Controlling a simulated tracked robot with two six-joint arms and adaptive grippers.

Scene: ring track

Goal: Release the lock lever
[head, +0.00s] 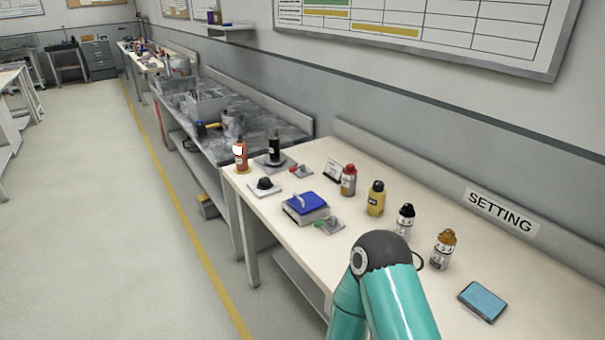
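Two small plates with coloured handles lie on the cream bench (268,215). One has a red handle, the red lever (296,168), and sits near the back. The other has a green handle, the green lever (322,223), and sits nearer the front edge. A blue-topped block (306,205) with a pale bar on top lies between them. I cannot tell which of these is the lock lever, nor how it is set. A teal arm of mine with a dark joint rises at the bottom, in front of the bench. Neither gripper shows.
A black knob (265,184) sits on a plate. A blue pad (483,301) lies at right. Floor at left is clear.

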